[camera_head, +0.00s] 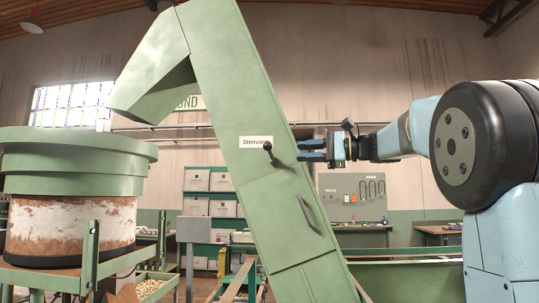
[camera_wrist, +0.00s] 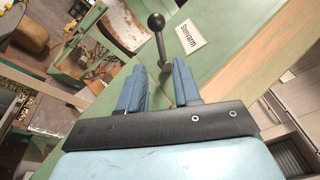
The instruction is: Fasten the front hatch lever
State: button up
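The hatch lever (camera_head: 268,148) is a short black rod with a round ball knob, on the front of the sloping green conveyor housing (camera_head: 235,95), next to a white label reading "Stenvarm" (camera_head: 255,141). In the wrist view the lever (camera_wrist: 157,32) stands just beyond the fingertips, its lower end in line with the gap between them. My gripper (camera_head: 300,151) is to the right of the lever, fingers pointing left at about its height. In the wrist view my gripper (camera_wrist: 158,80) is open, with nothing between its two blue fingers. The lever's latch is not visible.
A dark grab handle (camera_head: 307,214) sits lower on the housing. A big green hopper (camera_head: 75,160) stands at the left, with a crate of nuts (camera_head: 152,288) below. Shelves with boxes (camera_head: 210,190) and a tool board (camera_head: 352,197) are at the back.

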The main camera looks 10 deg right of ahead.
aim_at(270, 153)
jog(key=x, duration=1.1)
grip_shut()
dwell(0.3)
